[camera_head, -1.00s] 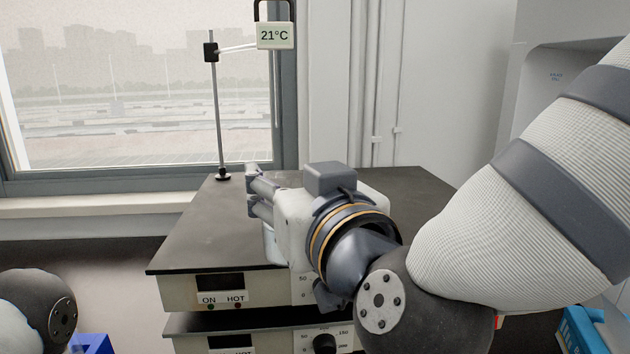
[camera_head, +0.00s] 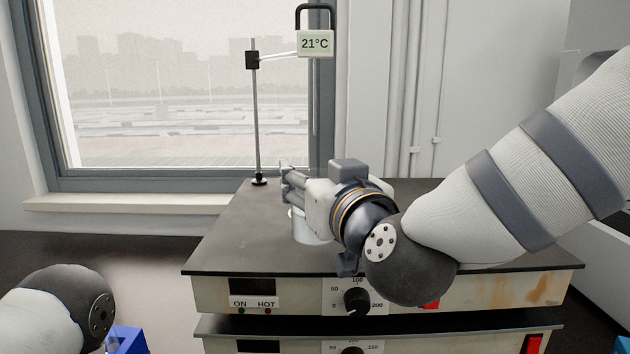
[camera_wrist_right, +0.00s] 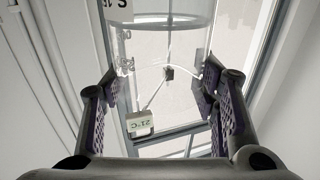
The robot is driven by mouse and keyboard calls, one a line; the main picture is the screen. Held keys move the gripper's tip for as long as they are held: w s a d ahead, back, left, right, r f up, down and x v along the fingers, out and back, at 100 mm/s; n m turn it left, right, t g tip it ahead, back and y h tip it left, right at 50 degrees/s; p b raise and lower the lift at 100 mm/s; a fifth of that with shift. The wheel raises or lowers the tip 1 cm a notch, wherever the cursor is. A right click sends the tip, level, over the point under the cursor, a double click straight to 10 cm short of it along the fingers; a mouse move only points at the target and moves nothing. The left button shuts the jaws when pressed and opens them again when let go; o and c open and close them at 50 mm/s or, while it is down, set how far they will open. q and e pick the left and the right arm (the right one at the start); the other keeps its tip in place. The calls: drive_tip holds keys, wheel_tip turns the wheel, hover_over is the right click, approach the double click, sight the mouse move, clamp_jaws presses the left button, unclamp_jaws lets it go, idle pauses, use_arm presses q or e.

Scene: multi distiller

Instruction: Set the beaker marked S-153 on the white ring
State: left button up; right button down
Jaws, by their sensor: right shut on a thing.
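My right gripper (camera_head: 287,182) is over the upper hot plate (camera_head: 235,245), shut on a clear glass beaker (camera_head: 306,230). In the head view the beaker shows just below the fingers, largely hidden by the gripper. I cannot tell whether its base touches the plate. In the right wrist view the beaker (camera_wrist_right: 165,50) stands between the two fingers. I do not see the white ring. My left arm shows at the lower left, with its gripper out of view.
A thin stand (camera_head: 256,120) at the plate's back left carries a 21°C display (camera_head: 315,43). A second hot plate (camera_head: 300,336) is beneath the upper one. A blue object (camera_head: 130,340) is at the bottom left. The plate's left part is clear.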

sight(316, 173)
drive_tip(key=w, duration=0.3)
drive_tip(key=shift+w+f, duration=0.15)
drive_tip(key=shift+w, duration=0.05)
use_arm(q)
drive_tip(key=shift+g, duration=0.9)
drive_tip(key=s+f+b, duration=0.3)
drive_tip(key=s, duration=0.1)
drive_tip(key=shift+f, duration=0.4)
use_arm(e)
drive_tip(key=w, duration=1.2)
drive_tip(key=shift+f, duration=0.15)
drive_tip(key=shift+f, duration=1.05)
drive_tip(key=c, duration=0.6)
unclamp_jaws()
drive_tip(key=shift+o, duration=0.2)
drive_tip(key=shift+s+f, duration=0.1)
